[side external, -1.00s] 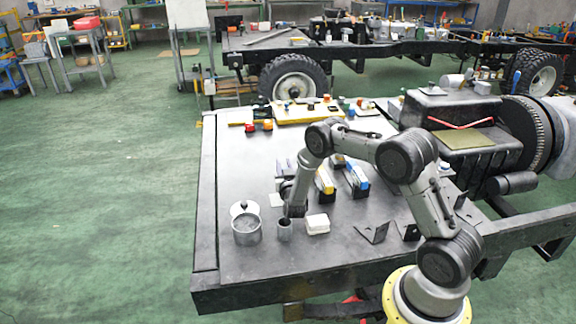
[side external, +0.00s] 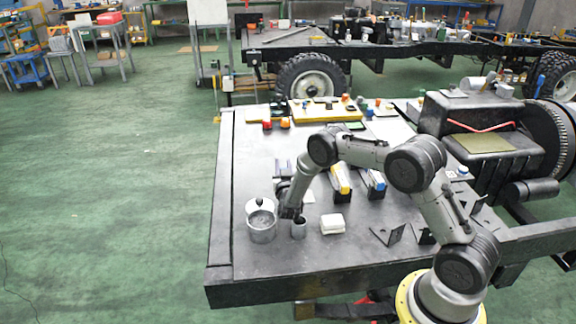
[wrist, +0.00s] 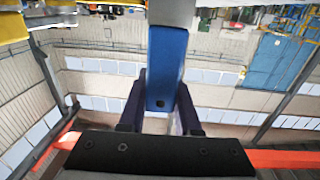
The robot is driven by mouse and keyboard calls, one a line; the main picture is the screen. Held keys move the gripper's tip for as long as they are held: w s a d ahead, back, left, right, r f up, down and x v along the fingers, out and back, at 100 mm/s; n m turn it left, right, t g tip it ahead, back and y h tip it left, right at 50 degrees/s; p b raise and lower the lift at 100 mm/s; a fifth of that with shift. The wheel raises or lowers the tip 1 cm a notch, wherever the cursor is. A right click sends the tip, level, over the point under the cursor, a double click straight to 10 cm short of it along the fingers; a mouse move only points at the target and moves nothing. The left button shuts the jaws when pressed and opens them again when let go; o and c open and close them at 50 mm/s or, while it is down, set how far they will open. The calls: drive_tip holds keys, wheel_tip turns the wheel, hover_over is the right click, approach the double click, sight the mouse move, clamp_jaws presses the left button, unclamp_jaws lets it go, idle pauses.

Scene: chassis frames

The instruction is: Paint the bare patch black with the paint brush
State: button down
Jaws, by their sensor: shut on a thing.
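A grey metal part of the brush is at the top of that view; the bristles are out of view. The open paint can (side external: 262,236) has grey contents and stands just left of the gripper. A flat olive-yellow area on the black housing at right appears to be the bare patch (side external: 483,142).
Angled black brackets (side external: 387,236) lie farther right. Blue and yellow items (side external: 341,180) lie behind the arm. The bench's front left is clear.

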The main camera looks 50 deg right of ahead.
drive_tip(key=shift+s+d, duration=2.75)
drive_tip(key=shift+s, duration=1.8)
drive_tip(key=shift+w+a+f, duration=0.1)
drive_tip(key=shift+w+a, duration=3.55)
drive_tip(key=shift+r, duration=3.1)
drive_tip(key=shift+r, duration=1.45)
